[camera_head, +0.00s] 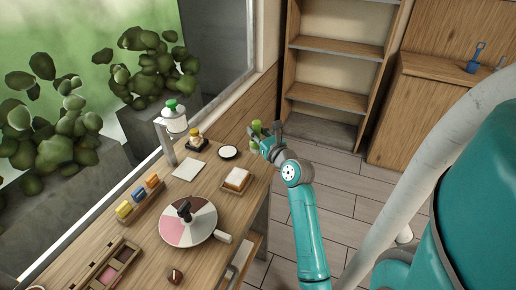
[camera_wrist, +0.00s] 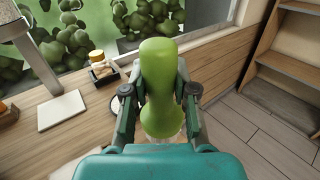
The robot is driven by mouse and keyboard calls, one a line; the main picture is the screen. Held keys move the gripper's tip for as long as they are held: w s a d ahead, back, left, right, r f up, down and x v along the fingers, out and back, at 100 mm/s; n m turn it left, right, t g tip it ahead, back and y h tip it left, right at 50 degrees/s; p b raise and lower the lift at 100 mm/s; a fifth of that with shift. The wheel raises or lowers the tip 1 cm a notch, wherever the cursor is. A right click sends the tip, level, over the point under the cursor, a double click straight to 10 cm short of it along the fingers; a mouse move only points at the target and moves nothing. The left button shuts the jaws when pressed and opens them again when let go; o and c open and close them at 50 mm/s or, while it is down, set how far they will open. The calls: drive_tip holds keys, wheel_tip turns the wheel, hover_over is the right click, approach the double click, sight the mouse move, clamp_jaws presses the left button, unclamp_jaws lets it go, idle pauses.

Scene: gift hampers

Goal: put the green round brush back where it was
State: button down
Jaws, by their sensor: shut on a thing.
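The green round brush (camera_head: 256,126) is held upright or nearly so in my gripper (camera_head: 267,141), at the far right corner of the wooden table. In the wrist view the brush (camera_wrist: 160,75) fills the space between the two fingers, its rounded green top toward the camera's far side. Pale bristles seem to show at its lower end. My gripper (camera_wrist: 160,92) is shut on its green body. The brush appears to be above the table's edge; its exact height I cannot tell.
On the table (camera_head: 215,178) near my gripper are a white round dish with a dark rim (camera_head: 228,152), a wooden tray with a pale block (camera_head: 236,181) and a black tray with a small jar (camera_head: 196,143). A pink-and-white round board (camera_head: 188,228) lies nearer. Empty shelves (camera_head: 334,48) stand behind.

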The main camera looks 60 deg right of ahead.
sight(257, 145)
drive_tip(key=shift+f, duration=3)
drive_tip(key=shift+f, duration=0.1)
drive_tip(key=c, duration=0.9)
unclamp_jaws()
drive_tip(key=v, duration=1.2)
